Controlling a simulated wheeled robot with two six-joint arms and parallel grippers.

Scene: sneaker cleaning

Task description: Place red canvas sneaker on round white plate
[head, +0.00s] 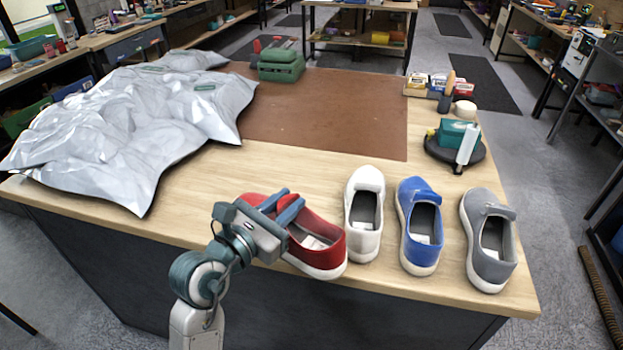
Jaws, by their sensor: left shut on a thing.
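The red canvas sneaker (325,259) has a white sole and lies at the front of the wooden table, left of the other shoes. Its heel end points toward me and overlaps the table's front edge in the picture. My left gripper (282,204) is shut on the red sneaker near its toe half, and its fingers hide part of the upper. I cannot tell whether the sole touches the table. I make out no round white plate; a small round white item (465,109) is at the back right. My right gripper is not in view.
A white slip-on (364,244), a blue shoe (422,255) and a grey shoe (490,270) stand in a row to the right. A crumpled silver sheet (120,120) covers the left. A black round tray (440,152) holds items. The brown mat (330,110) is mostly clear.

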